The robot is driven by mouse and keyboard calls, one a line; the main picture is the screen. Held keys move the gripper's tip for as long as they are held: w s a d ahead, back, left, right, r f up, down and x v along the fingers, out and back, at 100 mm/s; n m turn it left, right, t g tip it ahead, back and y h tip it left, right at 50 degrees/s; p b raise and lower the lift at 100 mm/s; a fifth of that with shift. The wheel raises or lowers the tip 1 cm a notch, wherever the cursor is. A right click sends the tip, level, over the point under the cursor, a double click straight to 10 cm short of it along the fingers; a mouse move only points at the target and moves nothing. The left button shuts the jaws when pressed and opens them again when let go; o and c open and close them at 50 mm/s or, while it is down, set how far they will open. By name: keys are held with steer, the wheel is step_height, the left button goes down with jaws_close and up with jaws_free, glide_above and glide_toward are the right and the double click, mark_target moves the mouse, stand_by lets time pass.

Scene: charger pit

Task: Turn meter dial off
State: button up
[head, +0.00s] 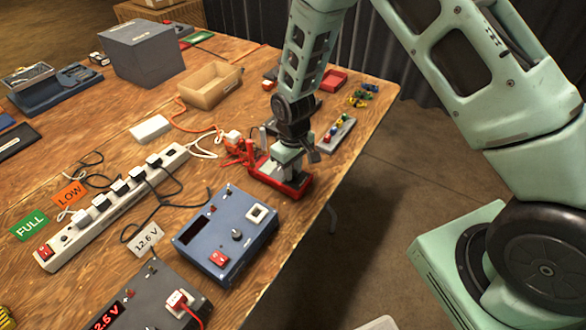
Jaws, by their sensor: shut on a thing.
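A red-cased meter (292,189) lies on the wooden table near its right edge, partly covered by my gripper. My gripper (287,158) points down over the meter and is shut at its face. The dial itself is hidden beneath the fingers, so its setting cannot be read. Red leads (238,157) lie beside the meter on its left.
A blue box with a black knob (236,234) stands in front of the meter. A white power strip (112,207) with several plugs lies to the left. A grey tray with coloured pieces (333,135) is just right of my gripper. A cardboard tray (211,86) sits behind.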

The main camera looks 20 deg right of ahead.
steer(key=shift+n, duration=1.1)
jaws_close()
jaws_free()
jaws_close()
steer(key=o, duration=1)
jaws_free()
step_height(320, 180, up, 17)
steer(key=b, duration=0.1)
steer(key=shift+r, duration=0.2)
